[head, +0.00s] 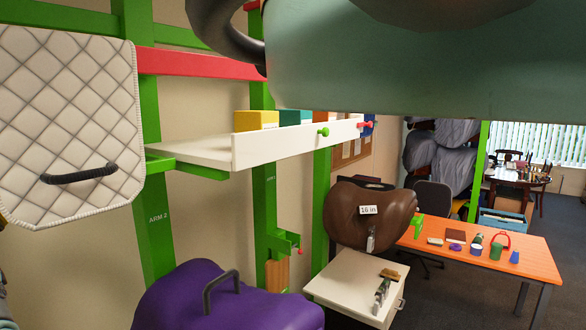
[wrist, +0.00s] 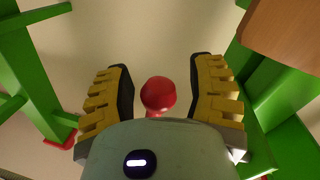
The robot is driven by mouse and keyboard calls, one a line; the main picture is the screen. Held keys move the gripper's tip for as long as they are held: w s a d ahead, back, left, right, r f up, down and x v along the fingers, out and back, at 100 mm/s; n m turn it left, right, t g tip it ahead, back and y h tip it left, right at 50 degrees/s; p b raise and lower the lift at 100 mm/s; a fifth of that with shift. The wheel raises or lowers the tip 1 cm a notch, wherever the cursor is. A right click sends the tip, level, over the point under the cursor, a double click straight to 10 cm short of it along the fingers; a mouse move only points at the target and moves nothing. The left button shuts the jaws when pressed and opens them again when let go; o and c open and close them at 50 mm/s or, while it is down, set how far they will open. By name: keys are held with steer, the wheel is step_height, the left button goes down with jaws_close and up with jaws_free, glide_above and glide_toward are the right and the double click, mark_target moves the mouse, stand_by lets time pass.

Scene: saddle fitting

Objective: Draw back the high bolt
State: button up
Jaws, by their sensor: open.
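In the wrist view a round red knob (wrist: 158,93) shows between the two yellow-and-black fingers of my gripper (wrist: 159,66). The gripper is open, with a gap on both sides of the knob. I cannot tell how deep the knob sits between the fingers. In the head view a small red knob (head: 300,251) sticks out of a green bracket (head: 282,243) on a green post, and another red knob (head: 365,125) is at the shelf's front. I cannot tell for certain which one the wrist view shows. My gripper is not visible in the head view.
A white shelf (head: 280,145) with a green knob (head: 323,132) juts from the green frame. A quilted pad (head: 70,120) hangs at left, a purple saddle (head: 225,300) is below, and a brown saddle (head: 368,212) is beyond. Green posts (wrist: 28,70) flank the gripper.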

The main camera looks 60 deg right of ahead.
steer(key=shift+s, duration=0.1)
steer(key=s+a, duration=0.1)
steer(key=s, duration=1)
steer(key=shift+s+a, duration=0.35)
stand_by(0.4)
